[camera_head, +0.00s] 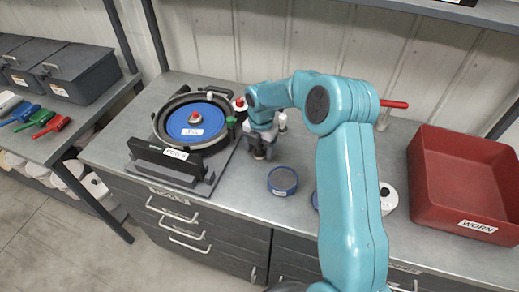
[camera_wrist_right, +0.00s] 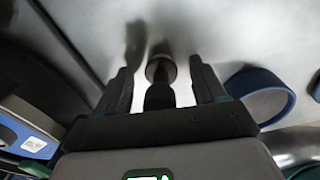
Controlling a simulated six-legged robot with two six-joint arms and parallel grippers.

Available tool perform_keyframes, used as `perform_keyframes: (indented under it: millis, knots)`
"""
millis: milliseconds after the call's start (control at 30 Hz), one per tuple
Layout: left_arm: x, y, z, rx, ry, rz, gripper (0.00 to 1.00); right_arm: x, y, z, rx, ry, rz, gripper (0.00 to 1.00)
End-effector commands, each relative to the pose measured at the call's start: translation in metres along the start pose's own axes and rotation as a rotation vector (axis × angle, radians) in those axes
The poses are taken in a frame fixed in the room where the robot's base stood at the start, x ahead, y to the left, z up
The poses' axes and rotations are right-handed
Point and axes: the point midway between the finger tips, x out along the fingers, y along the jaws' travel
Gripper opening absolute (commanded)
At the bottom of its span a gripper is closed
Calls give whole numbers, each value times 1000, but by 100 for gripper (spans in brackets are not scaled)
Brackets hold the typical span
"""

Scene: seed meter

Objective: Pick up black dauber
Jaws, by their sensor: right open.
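The black dauber (camera_wrist_right: 160,95) shows in the right wrist view between the two fingers of my right gripper (camera_wrist_right: 163,84). It has a dark handle and a rounder end with a paler face, above the grey bench top. My right gripper is open, with a finger on each side of the dauber and visible gaps. In the head view the right gripper (camera_head: 261,148) points down at the bench, just right of the seed meter. The dauber is hard to tell from the dark fingers there. My left gripper is not in view.
A seed meter with a blue disc (camera_head: 196,122) stands left of the gripper. A round blue-rimmed container (camera_head: 282,181) stands close by on the right; it also shows in the wrist view (camera_wrist_right: 260,95). A red bin (camera_head: 463,184) labelled WORN sits at the bench's right.

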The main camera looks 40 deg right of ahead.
Motion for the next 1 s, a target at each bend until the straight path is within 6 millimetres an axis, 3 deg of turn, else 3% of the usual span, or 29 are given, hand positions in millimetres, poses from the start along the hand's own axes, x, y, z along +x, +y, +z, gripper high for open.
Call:
perform_keyframes:
  millis: [167,233,367,400,767,867,1000]
  knots:
    - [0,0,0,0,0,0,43,0,0,0,0,0,0,70]
    - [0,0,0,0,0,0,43,0,0,0,0,0,0,54]
    - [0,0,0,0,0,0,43,0,0,0,0,0,0,11]
    - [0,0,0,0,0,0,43,0,0,0,0,0,0,9]
    - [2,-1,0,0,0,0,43,-5,0,0,-1,-1,1,9]
    - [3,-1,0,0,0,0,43,-16,1,1,0,-2,2,9]
    - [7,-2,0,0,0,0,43,-45,3,1,-1,-4,6,9]
